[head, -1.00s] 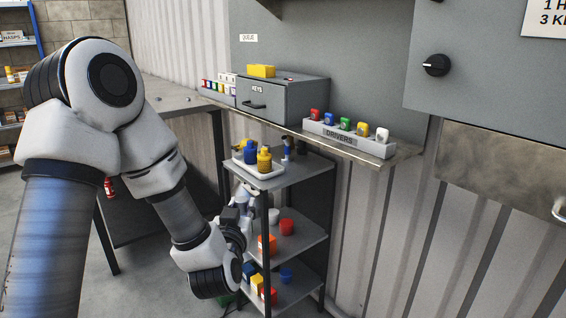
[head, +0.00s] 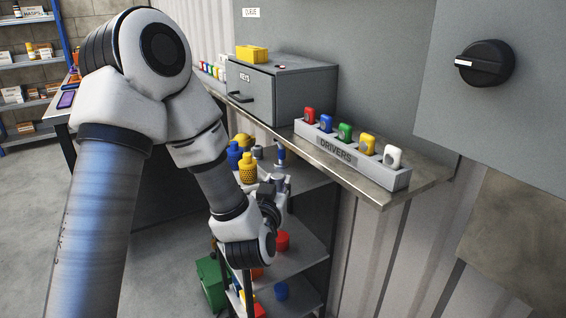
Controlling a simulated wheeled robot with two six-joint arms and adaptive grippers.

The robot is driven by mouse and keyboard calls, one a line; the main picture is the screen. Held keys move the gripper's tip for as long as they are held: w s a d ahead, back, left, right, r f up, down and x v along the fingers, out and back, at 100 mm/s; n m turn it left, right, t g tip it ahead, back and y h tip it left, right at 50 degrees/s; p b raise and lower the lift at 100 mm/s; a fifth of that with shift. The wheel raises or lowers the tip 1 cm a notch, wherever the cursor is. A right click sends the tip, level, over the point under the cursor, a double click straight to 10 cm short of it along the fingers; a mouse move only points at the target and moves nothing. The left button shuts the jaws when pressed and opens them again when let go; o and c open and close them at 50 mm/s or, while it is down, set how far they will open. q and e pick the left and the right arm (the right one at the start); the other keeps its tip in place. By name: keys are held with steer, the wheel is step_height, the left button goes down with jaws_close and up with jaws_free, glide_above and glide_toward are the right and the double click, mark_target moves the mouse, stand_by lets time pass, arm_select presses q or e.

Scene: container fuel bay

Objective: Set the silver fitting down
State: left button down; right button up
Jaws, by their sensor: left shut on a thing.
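My left gripper (head: 276,187) is at the front of the grey shelf rack (head: 312,176), about level with its top shelf. It is shut on a small silvery piece, seemingly the silver fitting, which is mostly hidden by the fingers. I cannot tell whether the piece touches the shelf. Behind the gripper, on the top shelf, are a yellow knurled fitting (head: 248,170), a blue fitting (head: 235,155), a small grey piece (head: 257,152) and a blue-handled item (head: 281,155). My right gripper is not in view.
Above the rack, a ledge (head: 375,183) holds the DRIVERS block (head: 348,152) with several coloured handles and the grey KEYS box (head: 280,92). Lower shelves hold red and blue pieces. A green container (head: 213,283) stands low beside the rack.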

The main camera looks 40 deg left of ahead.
arm_select(q)
steer(key=shift+w+a+r, duration=0.1)
steer(key=shift+w+a, duration=0.05)
steer(key=shift+w, duration=0.5)
glide_above(294, 180)
steer(key=shift+f, duration=0.75)
steer(key=shift+w+f, duration=0.15)
steer(key=shift+f, duration=0.2)
steer(key=shift+f+b, duration=0.45)
steer(key=shift+f, duration=1.05)
steer(key=c, duration=0.9)
jaws_free()
